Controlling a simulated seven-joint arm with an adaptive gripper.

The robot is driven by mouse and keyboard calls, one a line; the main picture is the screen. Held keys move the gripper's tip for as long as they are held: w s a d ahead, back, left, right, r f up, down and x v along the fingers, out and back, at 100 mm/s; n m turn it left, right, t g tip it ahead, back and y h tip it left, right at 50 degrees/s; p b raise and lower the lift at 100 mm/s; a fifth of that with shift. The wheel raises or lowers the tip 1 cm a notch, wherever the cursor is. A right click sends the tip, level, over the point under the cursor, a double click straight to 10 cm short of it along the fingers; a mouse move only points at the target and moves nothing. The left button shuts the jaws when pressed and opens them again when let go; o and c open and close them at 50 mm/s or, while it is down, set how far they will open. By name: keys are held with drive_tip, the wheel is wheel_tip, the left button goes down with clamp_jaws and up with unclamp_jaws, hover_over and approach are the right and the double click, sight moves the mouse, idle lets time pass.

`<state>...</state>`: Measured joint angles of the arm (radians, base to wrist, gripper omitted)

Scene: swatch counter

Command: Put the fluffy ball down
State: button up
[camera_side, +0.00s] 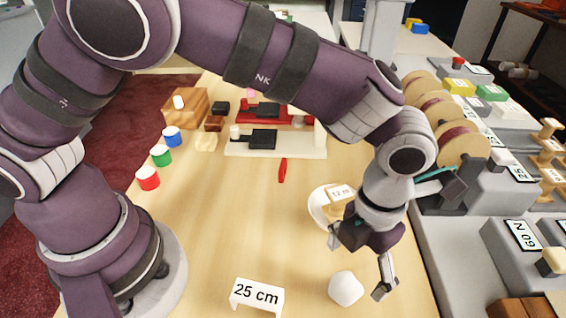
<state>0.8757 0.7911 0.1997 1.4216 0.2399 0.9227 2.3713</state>
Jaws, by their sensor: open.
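A white, roundish ball (346,289) rests on the wooden counter near the front edge of the picture; its surface looks smooth at this size. My gripper (360,265) is open and points down just above and around the ball's place. One finger stands to the right of the ball with a visible gap. The other finger is up and to the left, partly hidden by the gripper body. The ball does not appear to be held.
A "25 cm" sign (256,296) stands left of the ball. Behind my gripper is a white round dish (318,207) with a "12" tag stand (341,193). Grey numbered blocks (521,236) line the right. Red, green and blue spools (148,178) stand left.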

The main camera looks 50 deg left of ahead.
sight(348, 279)
drive_tip(key=w+a+r+n+t+h, duration=0.1)
drive_tip(key=a+r+n+t+h, duration=0.1)
drive_tip(key=a+r+n, duration=0.95)
drive_tip(key=s+a+r+n+t+y, duration=0.1)
drive_tip(key=s+a+n, duration=0.2)
drive_tip(key=n, duration=1)
drive_tip(key=s+a+r+n+t+y, duration=0.1)
drive_tip(key=s+a+n, duration=0.3)
drive_tip(key=n, duration=0.9)
drive_tip(key=a+t, duration=0.1)
drive_tip(key=a, duration=0.2)
drive_tip(key=shift+a+r+t, duration=0.25)
drive_tip(key=shift+a+t, duration=0.05)
drive_tip(key=shift+a, duration=0.1)
